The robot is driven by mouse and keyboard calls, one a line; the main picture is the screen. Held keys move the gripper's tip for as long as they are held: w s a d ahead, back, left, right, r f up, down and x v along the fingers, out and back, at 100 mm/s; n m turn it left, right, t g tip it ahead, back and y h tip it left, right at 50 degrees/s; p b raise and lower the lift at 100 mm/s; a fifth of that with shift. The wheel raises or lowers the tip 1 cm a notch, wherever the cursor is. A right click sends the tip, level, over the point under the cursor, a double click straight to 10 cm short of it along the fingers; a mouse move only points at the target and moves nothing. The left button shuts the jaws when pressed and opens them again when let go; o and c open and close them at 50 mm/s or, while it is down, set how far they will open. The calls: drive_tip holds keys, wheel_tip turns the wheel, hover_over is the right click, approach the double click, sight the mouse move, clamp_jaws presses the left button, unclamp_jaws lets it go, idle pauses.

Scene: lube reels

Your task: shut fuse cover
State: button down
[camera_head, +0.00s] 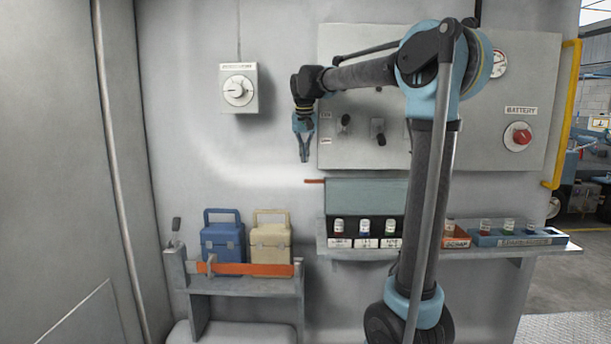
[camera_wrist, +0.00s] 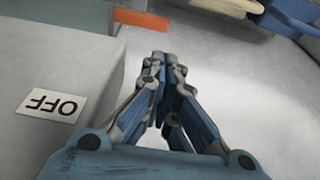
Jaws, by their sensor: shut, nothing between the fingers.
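The likely fuse cover (camera_head: 365,197) is a flat grey-teal flap standing raised behind a row of small capped fuse-like items (camera_head: 364,228) on the wall shelf. An orange-red tab (camera_head: 315,181) sticks out from its upper left corner. In the wrist view the tab (camera_wrist: 142,19) lies beyond the fingertips, with a grey-teal edge (camera_wrist: 80,12) beside it. My gripper (camera_head: 304,158) hangs pointing down, just above and left of the tab, apart from it. In the wrist view my gripper (camera_wrist: 160,60) has its fingertips together, with nothing between them. My arm hides the cover's right end.
A switch panel (camera_head: 340,155) juts from the wall right of my gripper; its OFF label (camera_wrist: 52,103) is close by. A blue case (camera_head: 222,240) and a cream case (camera_head: 270,247) stand on a lower left rack.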

drive_tip(key=x, duration=0.7)
drive_tip(key=shift+f, duration=0.2)
drive_tip(key=shift+s, duration=0.1)
drive_tip(key=shift+s+r+t, duration=0.1)
drive_tip(key=shift+s+t, duration=0.15)
drive_tip(key=shift+t, duration=0.05)
